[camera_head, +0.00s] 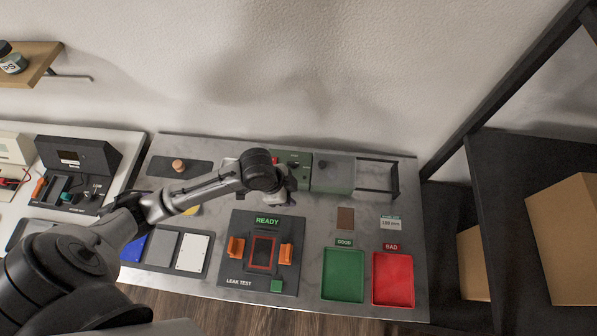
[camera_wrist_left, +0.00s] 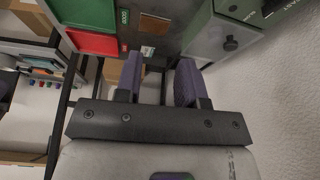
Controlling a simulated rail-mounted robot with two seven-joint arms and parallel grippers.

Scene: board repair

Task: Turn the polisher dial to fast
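The polisher (camera_head: 332,173) is a grey-green machine at the back of the bench, right of my left wrist. Its green control panel (camera_head: 297,158) is partly covered by my wrist. In the left wrist view its grey housing (camera_wrist_left: 213,40) and a black knob (camera_wrist_left: 230,44) show at the upper right. The green panel's lettering is cut by the frame edge, so the dial setting cannot be read. My left gripper (camera_wrist_left: 157,82) is open, with two purple-padded fingers apart and nothing between them. In the head view it is mostly hidden below the wrist, just left of the polisher. My right gripper is out of view.
The leak test fixture (camera_head: 233,277) stands in front of my gripper. A green tray (camera_head: 325,290) and a red tray (camera_head: 393,302) lie front right. A black frame (camera_head: 377,160) adjoins the polisher's right side. Dark shelving (camera_head: 500,150) stands beyond the bench.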

